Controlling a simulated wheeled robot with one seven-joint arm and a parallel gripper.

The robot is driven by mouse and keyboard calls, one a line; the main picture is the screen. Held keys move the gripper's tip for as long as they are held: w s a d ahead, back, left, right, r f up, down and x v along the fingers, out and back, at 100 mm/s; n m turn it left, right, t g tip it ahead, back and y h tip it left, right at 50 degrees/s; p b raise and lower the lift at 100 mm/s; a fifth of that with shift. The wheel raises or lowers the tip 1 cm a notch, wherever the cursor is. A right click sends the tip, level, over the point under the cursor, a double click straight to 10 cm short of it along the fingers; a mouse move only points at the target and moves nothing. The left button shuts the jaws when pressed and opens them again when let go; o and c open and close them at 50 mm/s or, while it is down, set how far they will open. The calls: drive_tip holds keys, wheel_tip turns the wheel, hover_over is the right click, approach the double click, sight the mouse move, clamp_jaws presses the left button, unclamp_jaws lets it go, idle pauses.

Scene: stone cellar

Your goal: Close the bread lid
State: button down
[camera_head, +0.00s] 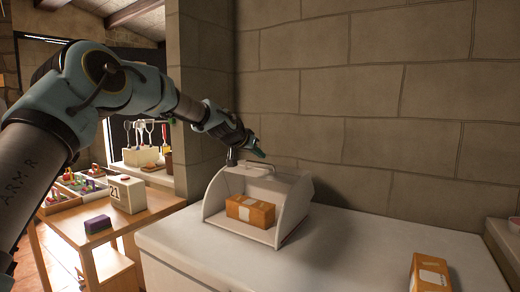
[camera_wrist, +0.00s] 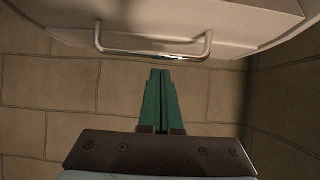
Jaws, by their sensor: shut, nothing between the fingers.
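A white bread box (camera_head: 284,205) stands on the white counter against the stone wall. Its front is open and its lid (camera_head: 236,177) is raised, with a metal handle (camera_head: 249,168) near the top. An orange-brown package (camera_head: 251,211) sits inside. My gripper (camera_head: 257,152) is above the top rear of the box, near the handle. In the wrist view my gripper's green fingers (camera_wrist: 161,75) are together and empty, pointing toward the box. The lid handle (camera_wrist: 153,54) crosses just beyond the fingertips; I cannot tell whether they touch. The lid's pale surface (camera_wrist: 150,15) fills the top.
Another orange-brown package (camera_head: 430,272) lies on the counter (camera_head: 350,250) at the right front. A wooden table (camera_head: 70,225) at left bears a calendar block (camera_head: 127,194) and a purple block (camera_head: 97,224).

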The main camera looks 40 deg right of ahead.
drive_tip(key=shift+s+a+f, duration=0.15)
drive_tip(key=shift+a+f, duration=0.05)
drive_tip(key=shift+a, duration=0.3)
drive_tip(key=shift+s+a+f, duration=0.1)
drive_tip(key=shift+a+f, duration=0.1)
drive_tip(key=shift+a, duration=0.25)
drive_tip(key=shift+f, duration=0.1)
